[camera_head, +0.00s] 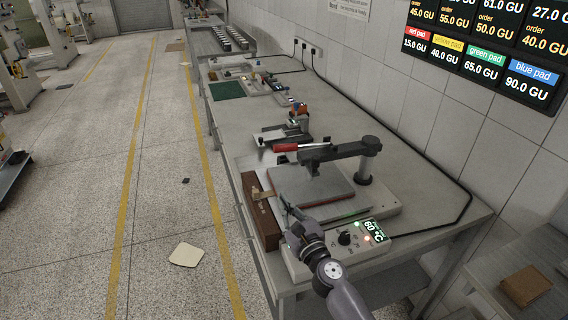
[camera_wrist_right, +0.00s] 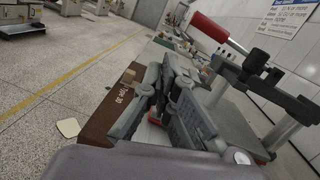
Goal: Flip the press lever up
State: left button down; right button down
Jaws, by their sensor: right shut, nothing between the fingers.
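The heat press (camera_head: 310,185) stands at the near end of the bench, its dark flat plate resting over a reddish layer. Its lever has a red handle (camera_head: 286,148) that lies about level and points left from the press arm. In the right wrist view the red handle (camera_wrist_right: 215,31) crosses the upper right. My right gripper (camera_head: 285,203) is shut and empty at the near left corner of the plate, nearer than the handle and apart from it. Its fingers (camera_wrist_right: 164,72) also show in the right wrist view. My left gripper is not in view.
A brown block (camera_head: 262,222) lies along the press's left side. A control box (camera_head: 362,238) with a lit display stands at the front. The press column (camera_head: 368,160) rises near the wall.

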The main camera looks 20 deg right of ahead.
aim_at(302, 147)
jog(key=d+m+h, duration=0.1)
jog(key=w+d+f+m+h, duration=0.1)
jog(key=m, duration=0.1)
jog(key=w+d+m+h, duration=0.1)
jog(key=m, duration=0.1)
jog(key=shift+d+f, duration=0.2)
jog(key=shift+f, duration=0.1)
jog(key=shift+w, duration=0.1)
jog(key=w+b, duration=0.2)
jog(key=w, duration=0.8)
jog(key=shift+w+r+b, duration=0.1)
jog(key=shift+r+b, duration=0.05)
jog(key=shift+b, duration=0.2)
jog(key=r+p, duration=0.3)
jog(key=shift+w+d, duration=0.15)
jog(key=shift+w, duration=0.05)
jog(key=shift+d+r+p, duration=0.1)
jog(key=shift+r+p, duration=0.25)
jog(key=shift+r, duration=0.3)
jog(key=shift+f, duration=0.1)
jog(key=shift+w, duration=0.1)
